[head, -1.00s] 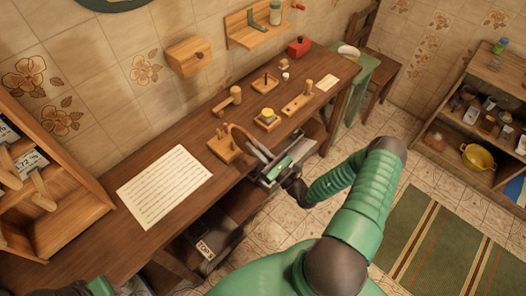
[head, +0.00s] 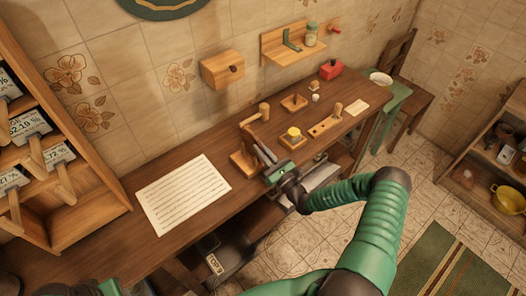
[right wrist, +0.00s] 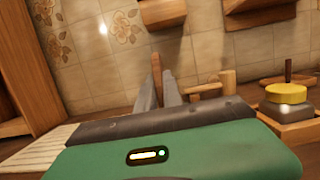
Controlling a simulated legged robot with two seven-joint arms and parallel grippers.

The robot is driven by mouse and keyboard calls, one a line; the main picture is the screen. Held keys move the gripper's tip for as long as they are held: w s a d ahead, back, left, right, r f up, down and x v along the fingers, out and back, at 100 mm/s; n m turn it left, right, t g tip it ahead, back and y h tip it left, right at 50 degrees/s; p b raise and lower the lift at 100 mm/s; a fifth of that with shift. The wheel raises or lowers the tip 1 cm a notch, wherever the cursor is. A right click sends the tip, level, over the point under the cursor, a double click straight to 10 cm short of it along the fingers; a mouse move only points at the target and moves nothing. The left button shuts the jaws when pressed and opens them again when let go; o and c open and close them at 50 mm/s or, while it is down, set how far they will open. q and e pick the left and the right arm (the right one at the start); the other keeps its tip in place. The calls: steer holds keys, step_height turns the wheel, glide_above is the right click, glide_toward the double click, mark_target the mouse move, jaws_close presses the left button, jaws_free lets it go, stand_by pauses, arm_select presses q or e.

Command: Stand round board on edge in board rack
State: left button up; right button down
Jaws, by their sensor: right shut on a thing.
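My right gripper (head: 266,158) is low over the worktable, shut on the round board (right wrist: 156,78). In the right wrist view the board shows as a thin brown upright edge by the grey fingers (right wrist: 171,90). In the head view the board is nearly edge-on and hard to pick out. The wooden board rack (head: 240,166) lies on the table just left of my right gripper, with the board at or just above it. I cannot tell whether the board touches the rack or sits in a slot.
A lined paper sheet (head: 184,192) lies left of the rack. A wooden mallet (head: 256,115), a stand with a yellow-topped thing (head: 292,138) and a peg block (head: 326,122) are close behind and right. A wall box (head: 222,70) hangs above. Shelves (head: 70,190) stand left.

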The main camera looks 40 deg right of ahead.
steer(key=shift+d, duration=0.15)
steer(key=shift+f, duration=0.35)
stand_by(0.3)
steer(key=c, duration=1.4)
jaws_free()
steer(key=s+r+p, duration=0.2)
steer(key=s+p, duration=0.2)
steer(key=s, duration=0.4)
steer(key=shift+s+d+p, duration=0.3)
steer(key=shift+s+p, duration=0.05)
steer(key=shift+p, duration=0.05)
